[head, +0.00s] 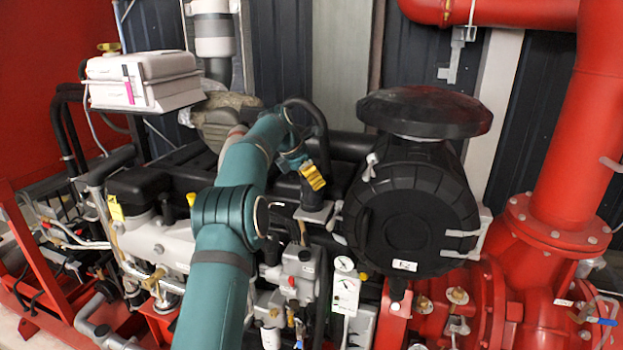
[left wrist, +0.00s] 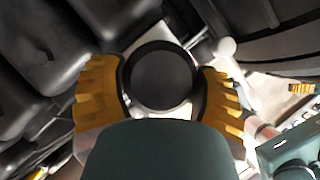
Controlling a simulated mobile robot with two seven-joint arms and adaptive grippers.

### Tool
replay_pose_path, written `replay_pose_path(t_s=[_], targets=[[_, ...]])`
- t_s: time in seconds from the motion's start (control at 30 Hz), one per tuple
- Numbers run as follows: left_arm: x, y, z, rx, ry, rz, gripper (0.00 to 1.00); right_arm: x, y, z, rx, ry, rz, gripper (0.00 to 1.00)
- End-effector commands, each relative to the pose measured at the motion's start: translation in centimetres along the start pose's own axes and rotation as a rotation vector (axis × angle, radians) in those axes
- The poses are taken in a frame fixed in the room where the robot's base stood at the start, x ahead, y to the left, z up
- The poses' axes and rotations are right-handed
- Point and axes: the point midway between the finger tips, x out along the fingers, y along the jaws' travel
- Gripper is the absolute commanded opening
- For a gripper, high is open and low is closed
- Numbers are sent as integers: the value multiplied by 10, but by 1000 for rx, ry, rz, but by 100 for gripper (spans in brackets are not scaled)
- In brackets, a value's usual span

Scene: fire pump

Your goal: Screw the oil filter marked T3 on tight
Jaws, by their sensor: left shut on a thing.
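My left gripper (head: 312,177) reaches down over the engine, with its yellow ribbed fingers at the top of a short black cylinder (head: 313,200). The cylinder stands upright on a pale metal mount (head: 314,215). In the left wrist view, the fingers (left wrist: 160,90) lie on both sides of the round black end (left wrist: 161,78) and are shut on it. I cannot read a T3 mark on it, so I cannot confirm it is the oil filter.
A large black air cleaner (head: 405,215) with a small label stands just right of the gripper. A white box (head: 143,80) is at the upper left. A gauge panel (head: 345,290) and red pipework (head: 555,225) are lower and to the right. Hoses crowd the space behind.

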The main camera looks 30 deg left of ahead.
Motion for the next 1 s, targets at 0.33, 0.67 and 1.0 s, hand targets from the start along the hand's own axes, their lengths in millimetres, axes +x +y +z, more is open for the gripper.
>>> replay_pose_path(t_s=[0.33,0.67,1.0], targets=[[0,1,0,13,0,-6,24,0,0,0,0,0,0,100],[0,2,0,122,-1,-65,24,0,0,0,0,0,0,100],[-1,0,0,137,-1,-73,24,0,0,0,0,0,0,100]])
